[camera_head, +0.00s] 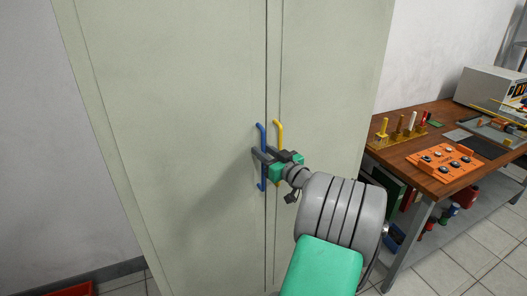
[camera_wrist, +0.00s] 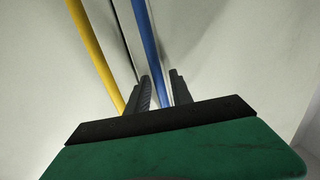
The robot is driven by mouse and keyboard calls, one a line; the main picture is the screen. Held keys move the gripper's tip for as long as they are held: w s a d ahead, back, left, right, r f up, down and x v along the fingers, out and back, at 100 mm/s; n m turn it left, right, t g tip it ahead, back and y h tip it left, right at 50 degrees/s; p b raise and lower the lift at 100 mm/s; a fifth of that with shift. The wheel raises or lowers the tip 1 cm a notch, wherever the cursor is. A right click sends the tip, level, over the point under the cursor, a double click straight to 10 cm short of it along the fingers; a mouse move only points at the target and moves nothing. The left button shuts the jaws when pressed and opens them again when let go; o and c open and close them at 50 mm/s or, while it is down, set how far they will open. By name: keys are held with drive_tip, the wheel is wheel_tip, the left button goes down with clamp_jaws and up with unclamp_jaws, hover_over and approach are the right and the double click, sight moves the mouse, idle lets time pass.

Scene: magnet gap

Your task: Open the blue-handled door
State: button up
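The tall pale green cabinet has two doors, both shut. The blue handle (camera_head: 261,135) is an upright bar on the left door (camera_head: 180,110), beside the seam. The yellow handle (camera_head: 280,130) is on the right door (camera_head: 325,75). My gripper (camera_head: 257,157) is at the blue handle's mid-height, partly hiding both handles. In the wrist view the blue handle (camera_wrist: 146,35) runs between my gripper's two dark fingers (camera_wrist: 161,80), with a gap showing on each side. The fingers are open. The yellow handle (camera_wrist: 90,45) lies outside the left finger in that view.
A wooden workbench (camera_head: 395,152) stands right of the cabinet, with an orange panel (camera_head: 445,161), a rack of coloured pieces and a grey box (camera_head: 490,88). A red object (camera_head: 70,289) lies on the floor at lower left.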

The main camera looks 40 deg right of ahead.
clamp_jaws()
idle(1.1)
